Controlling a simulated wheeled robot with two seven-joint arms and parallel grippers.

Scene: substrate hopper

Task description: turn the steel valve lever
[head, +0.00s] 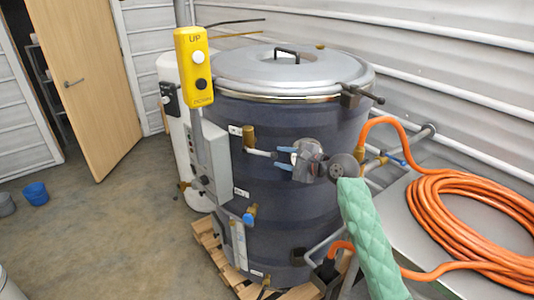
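A steel valve lever (261,152) sticks out to the right from a brass fitting on the upper front of the dark blue drum. My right gripper (281,158) comes in from the right, on an arm in a green quilted sleeve. Its two blue-tipped fingers point left, one above the other, with a gap between them. The lever's right end is close to the fingertips; I cannot tell whether it touches them or lies between them. My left gripper is out of view.
The dark blue drum (330,219) with a steel lid (290,68) stands on a wooden pallet (208,240). A yellow control box (193,66) is at its upper left. A blue-handled valve (250,213) sits lower. A coiled orange hose (425,205) lies on a metal table at right.

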